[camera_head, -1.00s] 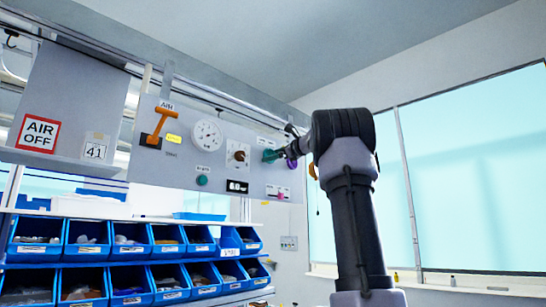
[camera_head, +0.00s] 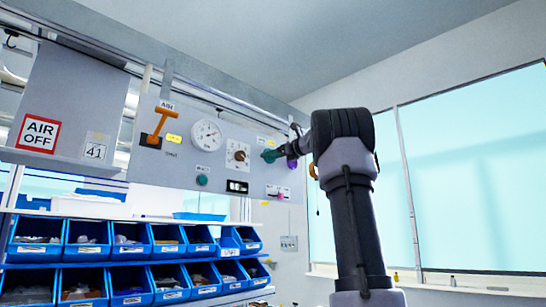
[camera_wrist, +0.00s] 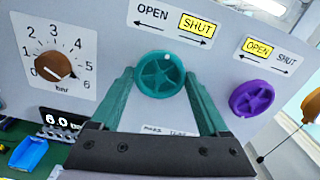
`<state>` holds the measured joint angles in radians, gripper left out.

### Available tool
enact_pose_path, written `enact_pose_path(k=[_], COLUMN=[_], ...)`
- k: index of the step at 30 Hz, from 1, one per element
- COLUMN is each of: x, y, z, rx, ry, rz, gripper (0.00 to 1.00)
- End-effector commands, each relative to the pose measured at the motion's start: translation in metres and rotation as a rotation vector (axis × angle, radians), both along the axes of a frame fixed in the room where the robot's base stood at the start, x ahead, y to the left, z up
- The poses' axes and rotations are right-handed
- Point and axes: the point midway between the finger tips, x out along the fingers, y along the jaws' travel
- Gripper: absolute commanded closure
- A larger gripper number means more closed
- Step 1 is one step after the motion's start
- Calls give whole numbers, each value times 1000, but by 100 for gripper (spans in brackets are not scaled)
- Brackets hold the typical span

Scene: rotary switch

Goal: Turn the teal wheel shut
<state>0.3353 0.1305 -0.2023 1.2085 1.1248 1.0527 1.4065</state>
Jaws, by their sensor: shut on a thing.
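The teal wheel (camera_wrist: 160,76) is a round, spoked handwheel on a grey panel, with a pale dot near its upper right rim. Above it a label (camera_wrist: 176,24) reads OPEN with a left arrow and a yellow-lit SHUT with a right arrow. My gripper (camera_wrist: 159,74) is shut on the wheel, one finger on each side of its rim. In the head view the teal wheel (camera_head: 268,156) shows at the panel's right part, with my gripper (camera_head: 277,153) reaching it from the right and partly hiding it.
A purple wheel (camera_wrist: 251,98) sits close right of my gripper, its label with OPEN in yellow. A brown knob (camera_wrist: 53,66) on a numbered dial and a display (camera_wrist: 62,118) are to the left. Blue bins (camera_head: 130,238) stand below the panel.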

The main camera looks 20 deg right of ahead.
Motion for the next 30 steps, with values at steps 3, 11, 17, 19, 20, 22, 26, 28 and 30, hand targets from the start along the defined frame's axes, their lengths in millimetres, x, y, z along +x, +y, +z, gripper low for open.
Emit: enact_pose_path(k=[3,11,17,19,20,22,26,28,30], x=[1,1,0,-3,-5,-13,-37,-50,-64], y=[-1,-1,0,-2,-3,-6,-14,-19,-24], z=[-4,-3,-2,-1,-1,0,0,0,-1], rx=[3,2,1,1,0,1,2,2,2], ry=[7,6,3,3,2,1,1,1,2], rz=[0,0,1,0,-1,-2,-2,-3,-3], gripper=[77,0,0,0,0,0,0,0,0])
